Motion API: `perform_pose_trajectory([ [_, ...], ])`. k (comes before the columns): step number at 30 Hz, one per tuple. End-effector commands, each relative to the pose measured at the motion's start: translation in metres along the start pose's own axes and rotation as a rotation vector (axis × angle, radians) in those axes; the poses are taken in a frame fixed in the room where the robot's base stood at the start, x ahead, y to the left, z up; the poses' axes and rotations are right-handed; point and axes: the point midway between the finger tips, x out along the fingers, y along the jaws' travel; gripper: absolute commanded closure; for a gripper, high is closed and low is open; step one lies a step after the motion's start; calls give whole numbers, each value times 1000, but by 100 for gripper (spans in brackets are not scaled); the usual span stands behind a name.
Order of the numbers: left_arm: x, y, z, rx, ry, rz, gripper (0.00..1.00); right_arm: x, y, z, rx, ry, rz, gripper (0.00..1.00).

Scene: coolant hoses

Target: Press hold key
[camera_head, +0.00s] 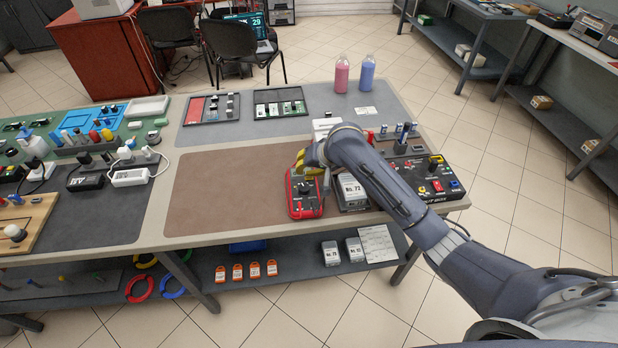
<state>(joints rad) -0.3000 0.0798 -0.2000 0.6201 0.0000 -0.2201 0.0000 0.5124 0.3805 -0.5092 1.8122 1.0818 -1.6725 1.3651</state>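A red-edged handheld meter (305,206) with a dark face and a round dial lies on the brown mat near the front edge of the table. My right gripper (302,170) is over the upper end of the meter, reached by the arm from the right. The gripper hides the meter's upper part, so I cannot make out its screen or the hold key. I cannot tell whether the fingertips touch the meter. The fingers are too small and covered to tell open from shut. My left gripper is not in view.
A grey box labelled No. 72 (352,191) stands just right of the meter, partly under my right arm. A dark control box (438,185) with a red switch is further right. The brown mat (225,195) left of the meter is clear. Two bottles (342,76) stand behind.

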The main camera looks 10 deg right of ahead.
Motion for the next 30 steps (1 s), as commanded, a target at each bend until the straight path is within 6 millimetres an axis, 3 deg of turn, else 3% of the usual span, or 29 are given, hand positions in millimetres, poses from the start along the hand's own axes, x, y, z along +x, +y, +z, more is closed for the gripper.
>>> perform_pose_trajectory([
  [30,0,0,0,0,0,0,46,6,3,3,0,-1,1,100],
])
